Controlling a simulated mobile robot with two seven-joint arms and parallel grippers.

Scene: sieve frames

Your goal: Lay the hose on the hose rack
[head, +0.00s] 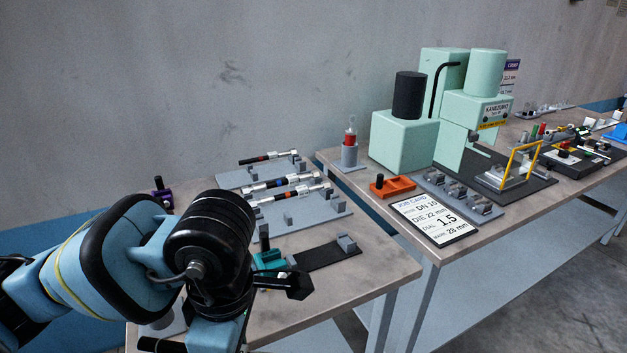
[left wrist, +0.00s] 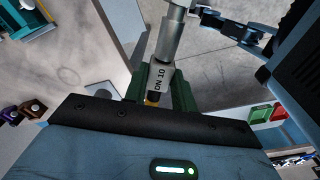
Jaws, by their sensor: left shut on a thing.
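In the left wrist view my left gripper (left wrist: 158,90) has its dark green fingers shut on a hose (left wrist: 168,42) with a silver-grey end and a white tag reading DN 10. The hose runs away from the fingers toward the top of that view. In the head view my left arm hides the fingers and most or all of the held hose. The grey hose rack (head: 330,208) lies on the near bench with upright holders; similar hoses (head: 280,182) lie across it. My right gripper cannot be made out in either view.
A second grey rack with one hose (head: 268,157) lies behind. A teal block (head: 268,262) and a black plate (head: 328,254) sit in front. The far bench carries a mint-green machine (head: 400,140), an orange tray (head: 392,187) and a job card (head: 436,221). A gap separates the benches.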

